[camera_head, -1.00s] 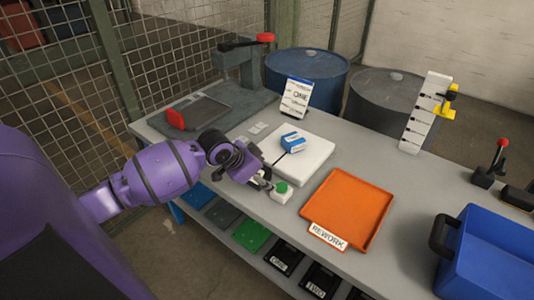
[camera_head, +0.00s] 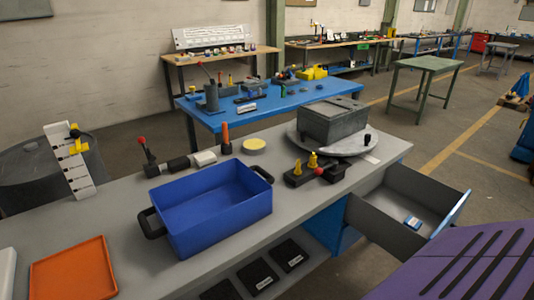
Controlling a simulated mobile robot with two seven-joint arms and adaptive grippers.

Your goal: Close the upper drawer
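The upper drawer (camera_head: 385,226) is pulled out from under the right end of the grey workbench. Its grey tray is open at the top and its blue front panel (camera_head: 453,212) stands well away from the bench. A small blue and white box (camera_head: 412,222) lies inside it near the front. The blue cabinet (camera_head: 326,226) shows below the bench top, and any lower drawer is hidden. A purple, slotted part of my own body covers the bottom right corner, close in front of the drawer. Neither of my grippers is in view.
On the bench (camera_head: 120,222) are a blue bin (camera_head: 212,208), an orange tray (camera_head: 75,270), a round turntable with a grey box (camera_head: 332,122), and small tools. Open floor lies to the right beyond the drawer.

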